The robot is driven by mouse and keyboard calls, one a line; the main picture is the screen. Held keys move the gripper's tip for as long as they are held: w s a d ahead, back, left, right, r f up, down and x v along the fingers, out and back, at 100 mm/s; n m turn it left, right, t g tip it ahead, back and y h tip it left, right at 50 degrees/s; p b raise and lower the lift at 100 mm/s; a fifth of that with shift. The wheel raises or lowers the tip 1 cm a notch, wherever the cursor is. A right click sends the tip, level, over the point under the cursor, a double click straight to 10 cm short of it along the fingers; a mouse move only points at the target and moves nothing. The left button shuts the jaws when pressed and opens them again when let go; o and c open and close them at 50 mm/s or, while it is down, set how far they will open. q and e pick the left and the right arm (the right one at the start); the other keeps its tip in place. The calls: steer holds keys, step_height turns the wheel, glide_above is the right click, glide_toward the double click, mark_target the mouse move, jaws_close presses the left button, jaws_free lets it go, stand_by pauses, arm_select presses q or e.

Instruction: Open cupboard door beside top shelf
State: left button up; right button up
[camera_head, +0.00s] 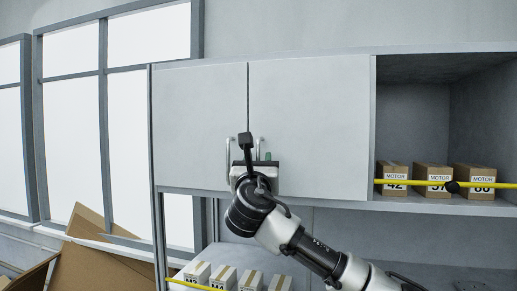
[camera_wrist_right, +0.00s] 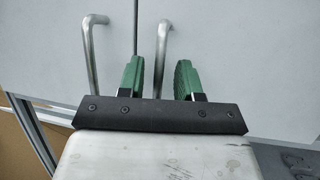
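The cupboard has a grey left door (camera_head: 198,120) and a grey right door (camera_head: 312,125), both shut with a thin seam between them. The right door stands beside the open shelf. A metal bar handle sits on each side of the seam: the left handle (camera_wrist_right: 88,55) and the right handle (camera_wrist_right: 164,45). My right gripper (camera_head: 257,158) is at the doors' lower edge. In the wrist view its green fingers (camera_wrist_right: 160,72) are apart, with the right handle between them and gaps on both sides. The left handle is outside the fingers. My left gripper is not in view.
The open shelf (camera_head: 440,203) at right holds motor boxes (camera_head: 433,171) behind a yellow bar (camera_head: 415,183). More boxes (camera_head: 222,277) stand below the cupboard. Cardboard (camera_head: 95,265) leans at lower left, under the windows (camera_head: 75,130).

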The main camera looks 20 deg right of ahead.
steer(key=shift+w+d+r, duration=0.15)
steer(key=shift+w, duration=0.3)
jaws_close()
